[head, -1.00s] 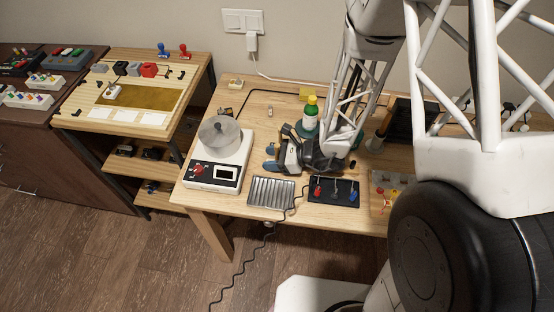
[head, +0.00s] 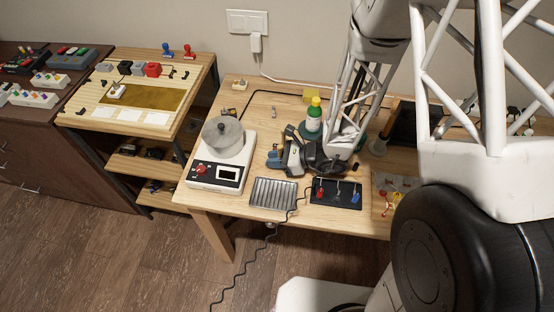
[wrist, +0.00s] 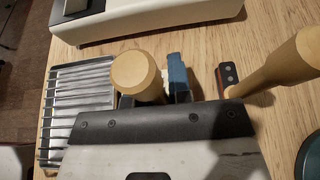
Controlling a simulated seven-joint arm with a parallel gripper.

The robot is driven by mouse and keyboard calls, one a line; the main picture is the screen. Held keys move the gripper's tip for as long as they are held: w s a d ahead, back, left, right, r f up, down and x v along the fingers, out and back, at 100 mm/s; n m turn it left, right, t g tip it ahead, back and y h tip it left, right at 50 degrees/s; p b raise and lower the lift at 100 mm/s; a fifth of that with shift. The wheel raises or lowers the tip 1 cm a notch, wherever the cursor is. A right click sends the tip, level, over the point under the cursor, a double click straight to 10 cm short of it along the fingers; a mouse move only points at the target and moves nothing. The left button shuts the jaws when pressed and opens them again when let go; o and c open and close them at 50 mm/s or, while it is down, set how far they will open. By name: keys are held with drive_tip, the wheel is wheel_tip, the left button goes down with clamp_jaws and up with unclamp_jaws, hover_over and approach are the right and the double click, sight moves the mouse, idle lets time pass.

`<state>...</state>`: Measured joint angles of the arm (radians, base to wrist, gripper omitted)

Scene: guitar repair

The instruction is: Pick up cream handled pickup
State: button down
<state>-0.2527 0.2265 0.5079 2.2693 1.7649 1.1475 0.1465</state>
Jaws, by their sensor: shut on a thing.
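My gripper (head: 287,155) is over the middle of the workbench in the head view. In the wrist view the dark finger parts (wrist: 155,97) show just beyond my palm's edge. The cream handle of the pickup (wrist: 137,72), with a round end, rises between them, and my gripper is shut on it. The contact itself and the lower part of the pickup are hidden by my palm. A blue and white piece (wrist: 179,75) shows beside the handle; I cannot tell what it belongs to.
A white scale-like device (head: 218,175) stands left on the bench (head: 260,105). A ribbed metal tray (head: 273,194) and a black board with coloured clips (head: 336,193) lie in front. A green bottle (head: 313,118) stands behind. A wooden handle (wrist: 290,65) lies at right in the wrist view.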

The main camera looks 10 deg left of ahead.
drive_tip(key=shift+r, duration=0.15)
wheel_tip(320, 180, up, 18)
idle(1.0)
